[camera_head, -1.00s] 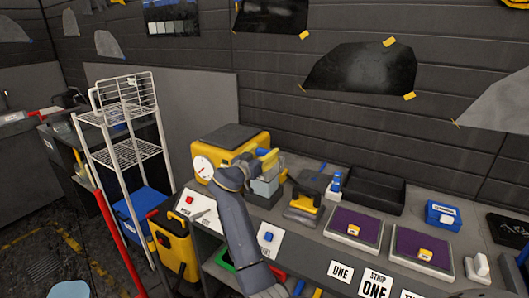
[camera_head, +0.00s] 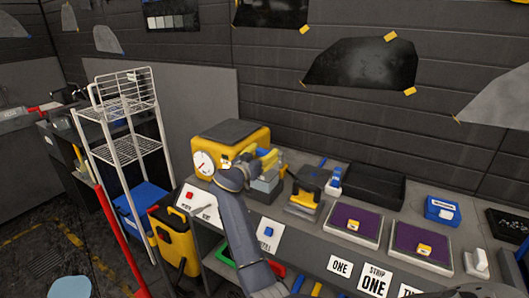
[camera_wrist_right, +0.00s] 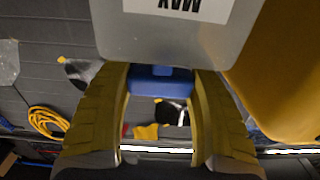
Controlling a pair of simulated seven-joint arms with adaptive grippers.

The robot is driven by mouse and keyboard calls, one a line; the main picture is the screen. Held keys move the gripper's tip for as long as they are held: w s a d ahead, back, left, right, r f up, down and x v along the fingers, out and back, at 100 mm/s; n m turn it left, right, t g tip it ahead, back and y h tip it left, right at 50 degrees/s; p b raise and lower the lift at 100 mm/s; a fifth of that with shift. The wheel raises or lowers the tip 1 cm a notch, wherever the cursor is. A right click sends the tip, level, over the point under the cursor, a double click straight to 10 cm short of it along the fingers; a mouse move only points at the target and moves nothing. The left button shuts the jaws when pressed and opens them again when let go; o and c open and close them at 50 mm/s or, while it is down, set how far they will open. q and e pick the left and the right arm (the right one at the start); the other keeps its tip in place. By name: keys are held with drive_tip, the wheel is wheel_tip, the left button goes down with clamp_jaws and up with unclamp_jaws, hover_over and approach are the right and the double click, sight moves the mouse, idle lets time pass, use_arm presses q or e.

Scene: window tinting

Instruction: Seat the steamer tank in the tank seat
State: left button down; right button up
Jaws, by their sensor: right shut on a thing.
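The grey steamer tank (camera_head: 262,186) is beside the yellow steamer, at its right end. In the right wrist view the tank (camera_wrist_right: 180,35) shows a white label reading MAX upside down. My right gripper (camera_head: 268,164) is shut on the tank's blue grip (camera_wrist_right: 161,82), with a yellow finger on each side in the wrist view. The tank seat, at the steamer's right end, is mostly hidden by the tank and my arm. I cannot tell whether the tank is fully down in it. My left gripper is not in view.
The yellow steamer (camera_head: 255,139) with a round gauge stands close at the left of the tank. A black and yellow tool (camera_head: 306,192) stands just to the right. Farther right are a black bin (camera_head: 373,188) and two purple pads (camera_head: 355,224). A white wire rack (camera_head: 133,150) is at the left.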

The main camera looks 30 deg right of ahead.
drive_tip(key=o, duration=1.6)
drive_tip(key=shift+f, duration=0.1)
drive_tip(key=shift+o, duration=0.2)
drive_tip(key=v, duration=0.7)
drive_tip(key=shift+s+a, duration=0.15)
drive_tip(key=shift+a, duration=0.1)
